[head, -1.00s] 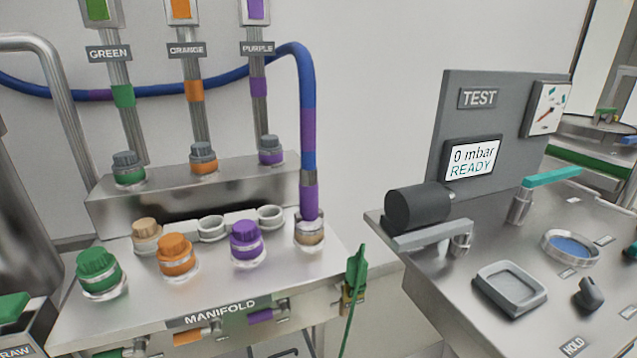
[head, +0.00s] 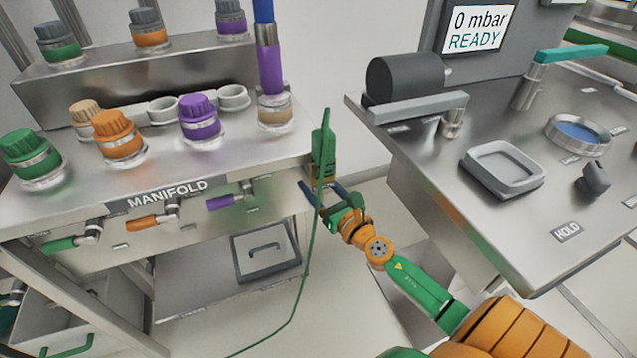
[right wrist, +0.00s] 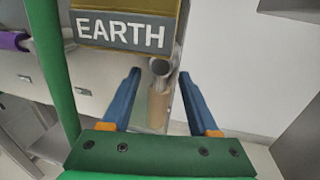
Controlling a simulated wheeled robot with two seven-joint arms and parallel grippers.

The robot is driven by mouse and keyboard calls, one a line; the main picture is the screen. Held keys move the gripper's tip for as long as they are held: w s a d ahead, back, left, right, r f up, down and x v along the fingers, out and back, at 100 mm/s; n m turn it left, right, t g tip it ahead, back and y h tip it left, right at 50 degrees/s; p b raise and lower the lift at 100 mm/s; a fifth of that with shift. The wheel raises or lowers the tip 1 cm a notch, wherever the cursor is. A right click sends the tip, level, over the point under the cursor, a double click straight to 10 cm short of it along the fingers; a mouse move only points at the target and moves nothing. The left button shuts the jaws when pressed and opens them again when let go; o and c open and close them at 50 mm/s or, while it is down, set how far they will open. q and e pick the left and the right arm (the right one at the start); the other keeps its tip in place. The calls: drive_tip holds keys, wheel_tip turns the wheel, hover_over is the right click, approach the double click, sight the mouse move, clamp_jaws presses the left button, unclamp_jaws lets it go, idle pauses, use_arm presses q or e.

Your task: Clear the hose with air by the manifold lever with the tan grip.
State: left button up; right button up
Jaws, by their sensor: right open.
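The lever with the tan grip (right wrist: 158,106) shows in the right wrist view, with a metal stem, below the EARTH plate at the manifold's right end. In the head view I cannot make it out behind my gripper and the green clamp. My right gripper (head: 322,194) is open at that end; in the wrist view its blue fingers (right wrist: 160,74) stand either side of the tan grip, apart from it. The manifold (head: 235,167) carries green, orange and purple levers along its front. The hose's purple end (head: 270,67) stands upright in the fitting at the manifold's right rear. My left gripper is not in view.
A green clamp (head: 323,150) with a hanging green cable is at the manifold's right end, by my gripper. The EARTH plate (right wrist: 122,35) is just above my fingers. The test bench (head: 430,175) stands to the right; its display (head: 478,30) reads 0 mbar READY.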

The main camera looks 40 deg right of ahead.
clamp_jaws()
idle(1.4)
